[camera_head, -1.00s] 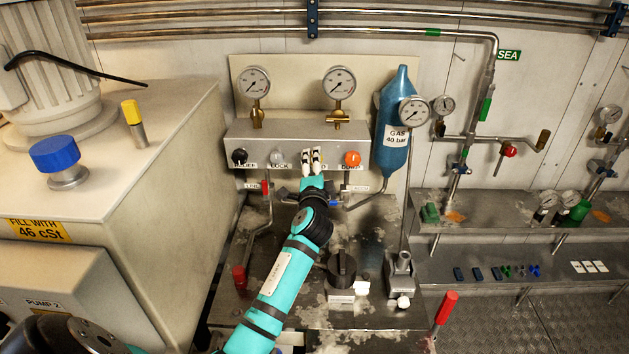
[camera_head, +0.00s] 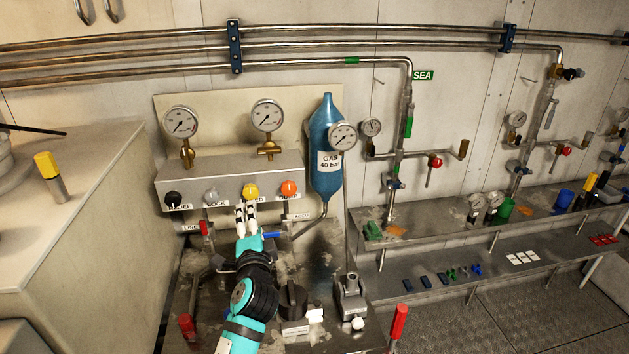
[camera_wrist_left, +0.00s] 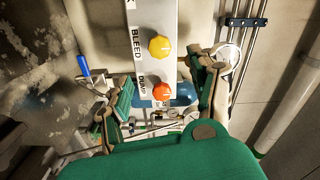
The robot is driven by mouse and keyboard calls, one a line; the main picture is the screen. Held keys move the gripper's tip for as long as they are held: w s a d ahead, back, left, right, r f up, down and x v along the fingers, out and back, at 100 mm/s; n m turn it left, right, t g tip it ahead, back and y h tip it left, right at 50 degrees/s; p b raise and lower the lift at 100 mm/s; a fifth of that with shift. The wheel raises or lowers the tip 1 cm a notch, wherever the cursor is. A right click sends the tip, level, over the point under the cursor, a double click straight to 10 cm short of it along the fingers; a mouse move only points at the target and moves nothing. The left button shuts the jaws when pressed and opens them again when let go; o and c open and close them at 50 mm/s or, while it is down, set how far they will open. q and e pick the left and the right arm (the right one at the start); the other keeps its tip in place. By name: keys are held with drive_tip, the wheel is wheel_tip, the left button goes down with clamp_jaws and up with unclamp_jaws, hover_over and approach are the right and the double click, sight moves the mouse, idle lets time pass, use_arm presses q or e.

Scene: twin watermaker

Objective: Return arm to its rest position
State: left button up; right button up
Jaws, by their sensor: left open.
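My left gripper (camera_head: 247,214) is open and empty, just below the yellow BLEED knob (camera_head: 251,191) on the grey valve box (camera_head: 230,172). In the head view its fingertips appear close to the knob; I cannot tell whether they touch. In the left wrist view the two fingers of the gripper (camera_wrist_left: 160,88) are spread wide. The yellow knob (camera_wrist_left: 159,46) and the orange DUMP knob (camera_wrist_left: 164,91) show between and beyond them, with nothing gripped. My left arm stretches up from the bottom of the head view. My right gripper is not in view.
Pressure gauges (camera_head: 181,122) stand above the valve box. A blue gas bottle (camera_head: 326,150) hangs right of it. Below are a blue-handled valve (camera_head: 272,236), a black knob (camera_head: 292,298) and a red lever (camera_head: 398,322). A large pale cabinet (camera_head: 85,200) stands left.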

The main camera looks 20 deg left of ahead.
use_arm(q)
drive_tip(key=s+d+f+n+g+h, duration=0.2)
drive_tip(key=s+d+f+g, duration=0.1)
drive_tip(key=s+f, duration=0.4)
drive_tip(key=s+d+f+n+g+h, duration=0.2)
drive_tip(key=s+f+n+g+h, duration=0.1)
drive_tip(key=s+f, duration=0.4)
drive_tip(key=s+d+f+n+g+h, duration=0.1)
drive_tip(key=s+d+f+g+h, duration=0.15)
drive_tip(key=s+d, duration=0.45)
drive_tip(key=s+d+f+n+g+h, duration=0.1)
drive_tip(key=s+d+f+g+h, duration=0.2)
drive_tip(key=s, duration=0.9)
wheel_tip(320, 180, down, 32)
drive_tip(key=s+g+b, duration=0.2)
drive_tip(key=b, duration=0.1)
drive_tip(key=s+a+f+b, duration=0.2)
drive_tip(key=s+f, duration=1.3)
drive_tip(key=f, duration=0.1)
drive_tip(key=shift+s+a+m+g+y, duration=0.2)
drive_tip(key=shift+s+m+g+y, duration=0.15)
drive_tip(key=shift+y, duration=0.1)
